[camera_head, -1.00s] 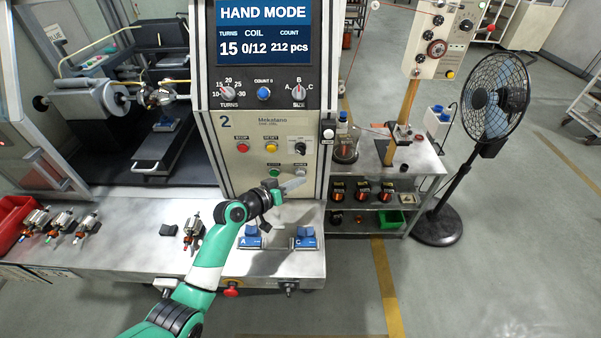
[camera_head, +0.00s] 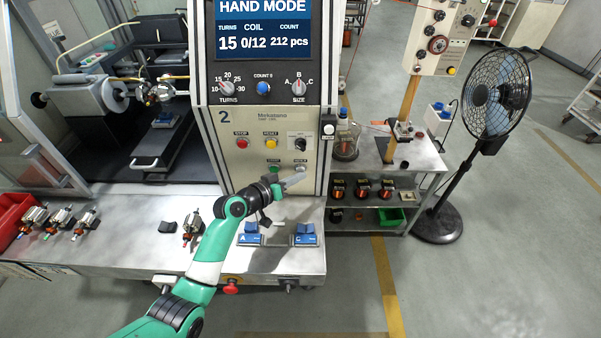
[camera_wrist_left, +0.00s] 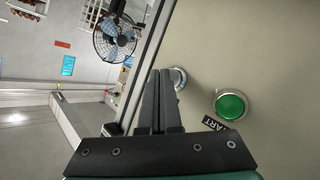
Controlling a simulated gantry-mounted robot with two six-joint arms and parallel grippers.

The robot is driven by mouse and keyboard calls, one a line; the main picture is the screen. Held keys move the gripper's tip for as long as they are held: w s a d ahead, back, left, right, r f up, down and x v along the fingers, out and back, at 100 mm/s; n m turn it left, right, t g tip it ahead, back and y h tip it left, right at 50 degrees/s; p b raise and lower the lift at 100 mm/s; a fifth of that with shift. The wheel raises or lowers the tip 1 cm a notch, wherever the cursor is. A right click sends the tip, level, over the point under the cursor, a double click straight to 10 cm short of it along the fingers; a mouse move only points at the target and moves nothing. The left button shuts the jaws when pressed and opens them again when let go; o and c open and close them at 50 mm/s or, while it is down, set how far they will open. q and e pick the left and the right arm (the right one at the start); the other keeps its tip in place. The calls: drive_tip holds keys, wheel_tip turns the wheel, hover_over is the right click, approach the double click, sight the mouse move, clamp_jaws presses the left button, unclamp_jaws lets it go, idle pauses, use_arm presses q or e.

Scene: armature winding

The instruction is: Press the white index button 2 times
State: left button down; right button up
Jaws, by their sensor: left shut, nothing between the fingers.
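The white index button (camera_wrist_left: 181,75) shows as a rim on the panel in the left wrist view, partly hidden behind my fingertips. My left gripper (camera_wrist_left: 161,72) is shut and empty, its tips just beside the button in that view. I cannot tell whether they touch it. In the head view my left gripper (camera_head: 298,179) is at the lower right of the beige control panel (camera_head: 250,150), just under the button's label, and covers most of the button. The green start button (camera_wrist_left: 231,105) is to the right in the wrist view. My right gripper is not in view.
The display (camera_head: 262,30) reads HAND MODE, 15 turns, coil 0/12, count 212 pcs. Red stop (camera_head: 242,143) and yellow reset (camera_head: 271,143) buttons and a black selector (camera_head: 300,144) sit above the gripper. Two blue fixtures (camera_head: 304,235) are on the bench below.

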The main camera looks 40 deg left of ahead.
use_arm(q)
drive_tip(key=shift+w+a+b, duration=0.3)
drive_tip(key=shift+w+b, duration=0.05)
drive_tip(key=shift+b, duration=0.2)
idle(0.6)
drive_tip(key=shift+s+d+p, duration=0.6)
drive_tip(key=shift+s+p, duration=0.05)
drive_tip(key=shift+p, duration=0.2)
